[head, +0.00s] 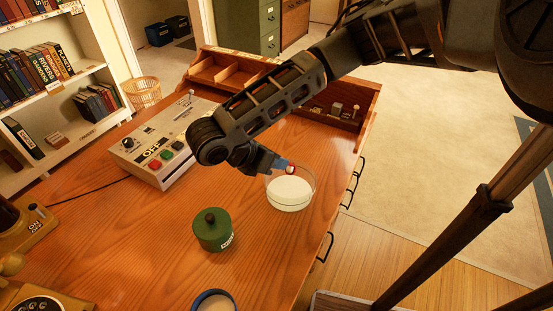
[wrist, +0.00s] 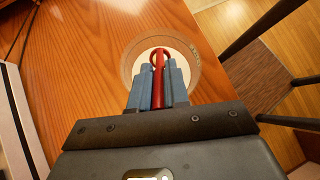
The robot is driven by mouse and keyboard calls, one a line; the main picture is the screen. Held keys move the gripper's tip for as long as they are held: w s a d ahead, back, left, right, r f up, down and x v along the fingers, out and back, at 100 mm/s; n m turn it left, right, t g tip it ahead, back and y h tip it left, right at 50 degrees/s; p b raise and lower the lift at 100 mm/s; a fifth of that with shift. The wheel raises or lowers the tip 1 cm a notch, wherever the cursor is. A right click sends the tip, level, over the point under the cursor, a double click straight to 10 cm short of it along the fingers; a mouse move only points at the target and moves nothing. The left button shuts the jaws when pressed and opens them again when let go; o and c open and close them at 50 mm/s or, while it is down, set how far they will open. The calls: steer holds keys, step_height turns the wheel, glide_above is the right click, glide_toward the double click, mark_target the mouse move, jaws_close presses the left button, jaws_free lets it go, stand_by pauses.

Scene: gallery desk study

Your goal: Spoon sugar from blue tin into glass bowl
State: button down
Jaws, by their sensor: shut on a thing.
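The glass bowl (head: 292,204) stands on the desk near its right edge, with white stuff inside; its clear rim also shows in the wrist view (wrist: 128,68). My gripper (head: 283,165) is at the far rim of the bowl, its blue fingers shut on a red spoon (wrist: 158,88). In the wrist view the spoon's round end lies over the bowl's white inside. Whether the spoon carries sugar I cannot tell. The blue tin (head: 201,297) is at the bottom edge of the head view, partly cut off, with pale contents showing.
A green lidded tin (head: 213,231) stands between the bowl and the blue tin. A control box (head: 163,142) with coloured buttons is at the left. A wooden organiser (head: 237,74) lines the back. A telephone (head: 42,304) is at the lower left.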

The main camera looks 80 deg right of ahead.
steer(key=shift+w+a+f+g+h, duration=0.3)
steer(key=shift+f+g+h, duration=0.15)
steer(key=shift+h, duration=0.15)
steer(key=shift+w+a+f+g+h, duration=0.15)
steer(key=shift+a+f+g+h, duration=0.25)
steer(key=shift+h, duration=0.2)
steer(key=shift+d, duration=0.1)
